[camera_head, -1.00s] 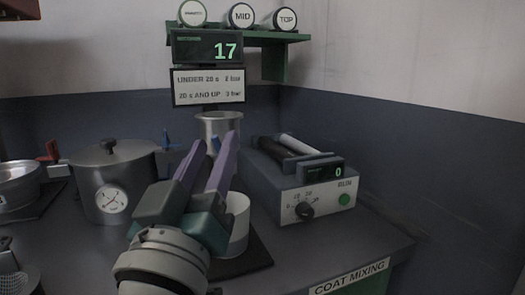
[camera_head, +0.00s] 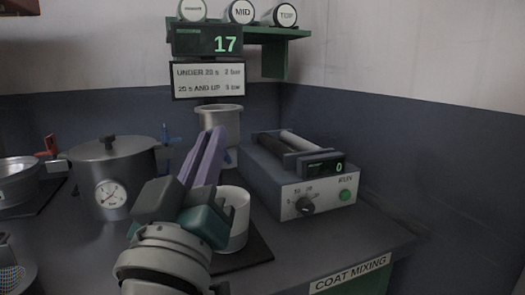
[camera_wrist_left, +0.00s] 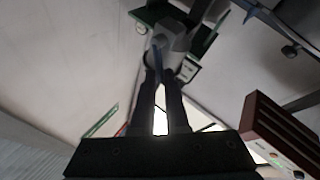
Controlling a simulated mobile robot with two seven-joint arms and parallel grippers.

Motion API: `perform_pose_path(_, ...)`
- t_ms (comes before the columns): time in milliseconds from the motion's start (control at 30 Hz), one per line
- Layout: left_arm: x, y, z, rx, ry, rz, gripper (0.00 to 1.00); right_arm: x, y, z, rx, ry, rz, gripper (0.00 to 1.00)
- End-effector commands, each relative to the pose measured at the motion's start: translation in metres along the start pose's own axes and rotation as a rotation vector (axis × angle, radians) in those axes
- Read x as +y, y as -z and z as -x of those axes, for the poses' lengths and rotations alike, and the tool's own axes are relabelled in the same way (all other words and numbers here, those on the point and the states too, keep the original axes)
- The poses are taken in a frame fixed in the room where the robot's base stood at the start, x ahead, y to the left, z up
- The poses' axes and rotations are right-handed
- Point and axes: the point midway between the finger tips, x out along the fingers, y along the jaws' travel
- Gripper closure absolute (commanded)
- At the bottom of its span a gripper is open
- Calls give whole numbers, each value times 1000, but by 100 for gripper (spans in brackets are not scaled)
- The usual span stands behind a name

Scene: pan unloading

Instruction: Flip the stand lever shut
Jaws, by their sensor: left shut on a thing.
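The stand holds a metal cup (camera_head: 219,120) at the back of the bench, behind my left gripper. My left gripper (camera_head: 212,138) has its purple fingers together, reaching up in front of the stand. In the left wrist view the dark fingers (camera_wrist_left: 158,78) close at the tips on the small blue stand lever (camera_wrist_left: 157,42), in front of the grey cup body. In the head view the fingers hide the lever. My right gripper is in neither view.
A white beaker (camera_head: 235,212) stands just right of my left gripper on a dark mat. A grey roller unit (camera_head: 320,195) is to the right. A lidded pot (camera_head: 108,165) with a gauge and a metal pan (camera_head: 17,183) stand at left. The front right bench top is clear.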

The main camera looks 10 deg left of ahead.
Motion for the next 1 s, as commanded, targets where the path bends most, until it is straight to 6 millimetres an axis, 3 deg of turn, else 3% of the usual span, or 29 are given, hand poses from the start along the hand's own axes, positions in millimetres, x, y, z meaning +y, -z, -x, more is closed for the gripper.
perform_pose_path(33, -3, -5, 3, 23, 8, 30, 100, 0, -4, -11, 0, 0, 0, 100)
perform_pose_path(100, -4, -4, 4, 45, 13, 61, 100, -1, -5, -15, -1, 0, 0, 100)
perform_pose_path(400, -3, -1, 2, 54, 14, 77, 100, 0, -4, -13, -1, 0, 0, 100)
perform_pose_path(433, -3, -1, 2, 54, 14, 77, 86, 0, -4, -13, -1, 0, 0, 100)
perform_pose_path(667, -3, -1, 2, 53, 14, 76, 60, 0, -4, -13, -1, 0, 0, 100)
perform_pose_path(1000, -3, -2, 7, 51, 14, 75, 58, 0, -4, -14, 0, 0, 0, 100)
